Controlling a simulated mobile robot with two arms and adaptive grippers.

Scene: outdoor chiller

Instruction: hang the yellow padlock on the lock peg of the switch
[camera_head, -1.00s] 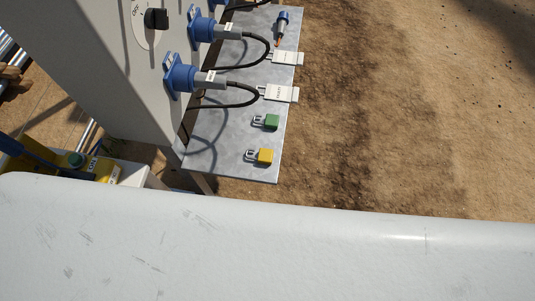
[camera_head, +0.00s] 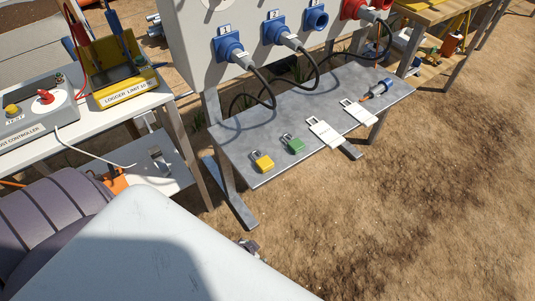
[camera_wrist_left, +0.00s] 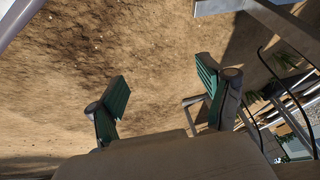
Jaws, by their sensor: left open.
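The yellow padlock (camera_head: 262,162) lies on the grey metal shelf (camera_head: 240,165) below the socket cabinet, near the shelf's front left corner. A green padlock (camera_head: 293,144) lies to its right. The switch is almost wholly cut off at the top of the head view. Only the edge of its pale round plate (camera_head: 216,3) shows on the cabinet, and the lock peg is not visible. My left gripper (camera_wrist_left: 163,84) is open and empty in the left wrist view, its green-padded fingers apart over bare ground. My right gripper is not in view.
Two white tags (camera_head: 325,133) and a loose blue plug (camera_head: 381,88) lie farther right on the shelf. Black cables hang from the blue sockets (camera_head: 229,48) above it. A table with a grey controller box (camera_head: 38,108) and a yellow logger (camera_head: 121,85) stands left.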

